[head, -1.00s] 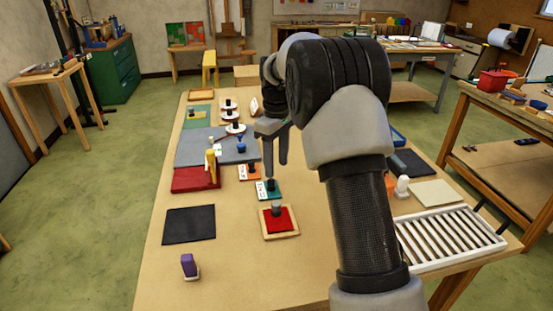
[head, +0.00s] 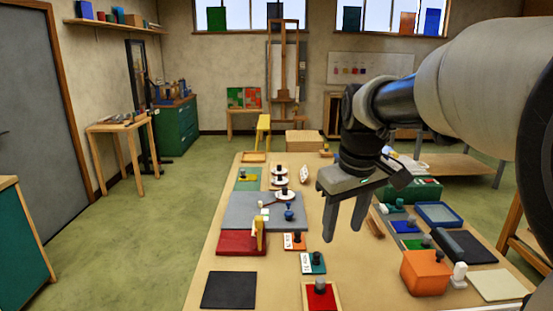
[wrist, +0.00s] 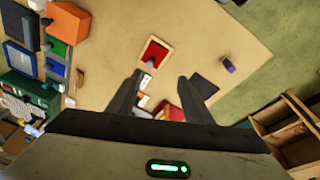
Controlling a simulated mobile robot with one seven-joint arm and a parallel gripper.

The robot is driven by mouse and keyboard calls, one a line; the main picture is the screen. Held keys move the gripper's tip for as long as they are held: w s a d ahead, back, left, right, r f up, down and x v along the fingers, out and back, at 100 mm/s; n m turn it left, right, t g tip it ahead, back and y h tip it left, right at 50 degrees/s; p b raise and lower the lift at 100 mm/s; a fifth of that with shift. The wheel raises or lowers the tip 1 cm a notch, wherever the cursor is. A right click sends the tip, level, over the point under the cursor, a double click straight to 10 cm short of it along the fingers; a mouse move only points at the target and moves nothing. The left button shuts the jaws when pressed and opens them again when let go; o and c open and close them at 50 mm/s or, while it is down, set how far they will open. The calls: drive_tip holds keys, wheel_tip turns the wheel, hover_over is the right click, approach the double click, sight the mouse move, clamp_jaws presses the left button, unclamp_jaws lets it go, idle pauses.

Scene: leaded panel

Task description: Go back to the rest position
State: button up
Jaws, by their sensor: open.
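My gripper (head: 344,218) is open and empty in the head view, raised above the middle of the worktable (head: 215,275) with its fingers pointing down. In the wrist view my gripper (wrist: 155,90) shows two spread fingers with nothing between them. Beyond the fingertips, the red square in its wooden frame (wrist: 154,52) lies on the table, well apart from them. The same red square (head: 320,297) is at the bottom edge of the head view.
A grey slab (head: 240,210), a red block (head: 241,243) and a black mat (head: 229,290) lie left of my gripper. An orange box (head: 425,273), a green case (head: 415,191) and a blue tray (head: 438,214) stand to the right. Bare tabletop surrounds the red square.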

drive_tip(key=s+m+t+p, duration=0.1)
drive_tip(key=s+m+t, duration=0.2)
drive_tip(key=s, duration=1.5)
drive_tip(key=shift+s+f+m, duration=0.35)
drive_tip(key=shift+f+m, duration=0.05)
drive_tip(key=shift+m, duration=0.4)
